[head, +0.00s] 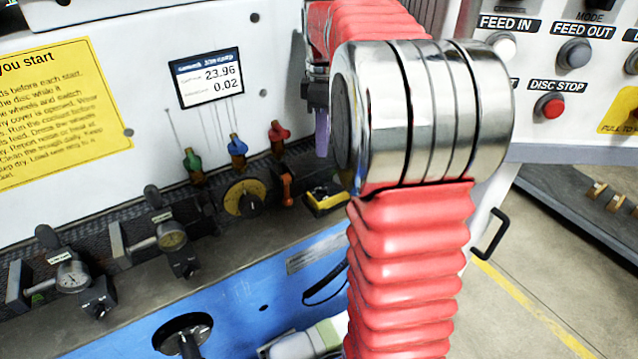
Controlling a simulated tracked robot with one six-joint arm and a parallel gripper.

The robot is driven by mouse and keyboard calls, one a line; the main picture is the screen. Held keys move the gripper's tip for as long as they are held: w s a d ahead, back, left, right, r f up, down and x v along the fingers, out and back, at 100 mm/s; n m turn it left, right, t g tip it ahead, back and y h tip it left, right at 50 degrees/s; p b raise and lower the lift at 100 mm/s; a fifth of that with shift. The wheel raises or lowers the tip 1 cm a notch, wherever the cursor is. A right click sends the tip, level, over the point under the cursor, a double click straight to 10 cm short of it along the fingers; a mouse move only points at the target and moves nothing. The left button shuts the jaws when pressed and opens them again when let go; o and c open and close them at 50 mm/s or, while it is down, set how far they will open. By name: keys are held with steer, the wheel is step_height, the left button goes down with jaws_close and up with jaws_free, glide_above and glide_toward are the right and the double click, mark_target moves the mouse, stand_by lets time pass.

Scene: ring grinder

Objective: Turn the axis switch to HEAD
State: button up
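No switch with a readable AXIS or HEAD label shows in the head view. A round yellow dial with a dark centre knob (245,197) sits on the machine's ledge left of my arm; its markings are too small to read. My red-sleeved arm with its large metal joint fills the middle and right of the view. A grey part with a purple tip (321,135) shows beside the metal joint and seems to be my gripper, mostly hidden behind the arm. Its fingers cannot be made out, and I see nothing held.
Green (192,160), blue (236,146) and red (278,132) valve handles stand above the dial. An orange lever (287,188) and a yellow-black part (325,199) are right of it. Gauges (72,275) line the left ledge. A button panel with DISC STOP (549,106) is at right.

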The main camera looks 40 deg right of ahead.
mark_target(322, 188)
steer(key=shift+f, duration=0.1)
step_height(322, 188, down, 14)
steer(key=shift+r, duration=0.2)
stand_by(0.6)
steer(key=shift+c, duration=0.2)
